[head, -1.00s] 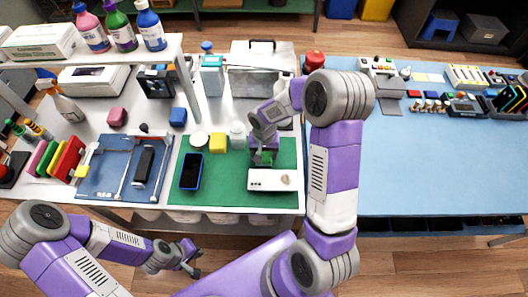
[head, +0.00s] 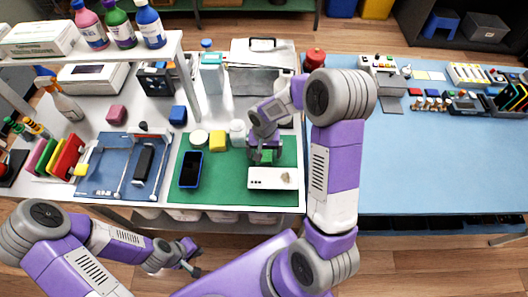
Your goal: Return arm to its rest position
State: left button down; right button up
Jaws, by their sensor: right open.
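A dark phone with a blue edge (head: 191,169) lies on the mat's left part. My left gripper (head: 192,262) hangs low in front of the table, over the floor, away from all objects. Its fingers are small here, and their opening cannot be told.
A blue tray (head: 105,174) with a dark phone stands left of the mat. A yellow block (head: 217,141) and white jars line the mat's back edge. A shelf with bottles (head: 150,25) rises at the back left. The blue table (head: 440,165) is largely clear in front.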

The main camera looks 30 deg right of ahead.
notch_tip(320, 180, up, 7)
jog(key=shift+f+p, duration=0.1)
jog(key=shift+p, duration=0.5)
